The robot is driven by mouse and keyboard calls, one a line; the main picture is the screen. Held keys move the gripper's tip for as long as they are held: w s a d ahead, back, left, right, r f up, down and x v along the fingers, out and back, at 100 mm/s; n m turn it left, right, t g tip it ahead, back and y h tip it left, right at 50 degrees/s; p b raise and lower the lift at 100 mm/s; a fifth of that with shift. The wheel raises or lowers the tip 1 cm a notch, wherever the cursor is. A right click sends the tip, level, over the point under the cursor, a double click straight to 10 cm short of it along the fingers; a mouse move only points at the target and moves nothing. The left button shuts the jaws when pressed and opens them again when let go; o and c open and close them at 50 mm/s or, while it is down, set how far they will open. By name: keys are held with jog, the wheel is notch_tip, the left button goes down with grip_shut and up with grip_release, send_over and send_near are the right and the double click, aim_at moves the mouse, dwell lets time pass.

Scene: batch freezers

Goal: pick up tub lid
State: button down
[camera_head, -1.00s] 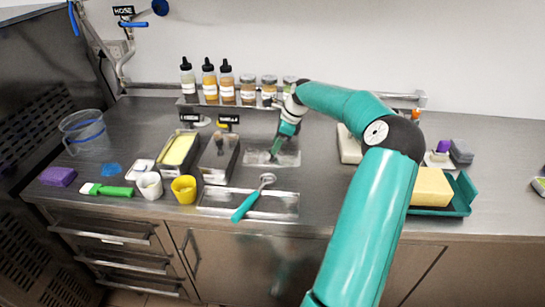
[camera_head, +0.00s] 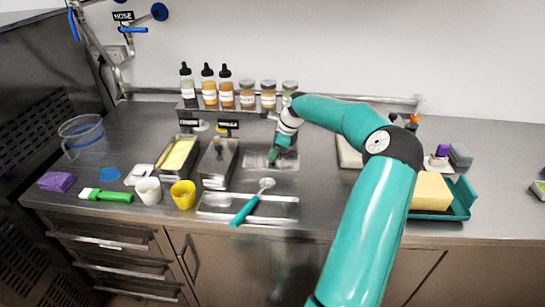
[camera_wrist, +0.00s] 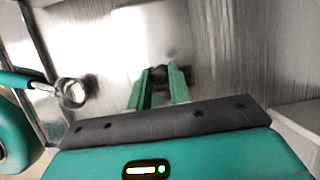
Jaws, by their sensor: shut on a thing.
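The tub lid (camera_head: 287,161) is a flat, shiny metal plate on the steel counter, right of the two tubs. In the wrist view the lid (camera_wrist: 122,45) reflects the light. My gripper (camera_head: 273,155) points down over the lid. In the wrist view my gripper's green fingers (camera_wrist: 160,78) are shut on the lid's small dark knob (camera_wrist: 159,75). The lid looks to be at counter level; I cannot tell whether any gap is under it.
A tub with yellow contents (camera_head: 178,153) and a dark tub (camera_head: 217,165) stand to the left. A teal-handled scoop (camera_head: 246,210) lies across a metal tray (camera_head: 280,209) in front. Bottles and jars line a rear shelf (camera_head: 195,106). A teal tray (camera_head: 464,196) holds a yellow block at right.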

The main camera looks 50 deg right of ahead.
jog(key=shift+r, duration=0.5)
notch_tip(320, 180, up, 2)
jog(key=shift+r, duration=0.2)
jog(key=s+a+r, duration=0.2)
jog(key=a+r, duration=0.2)
jog(key=a, duration=0.2)
jog(key=s+a+r, duration=0.3)
jog(key=a+r, duration=0.2)
jog(key=a, duration=0.2)
jog(key=shift+s+r, duration=0.25)
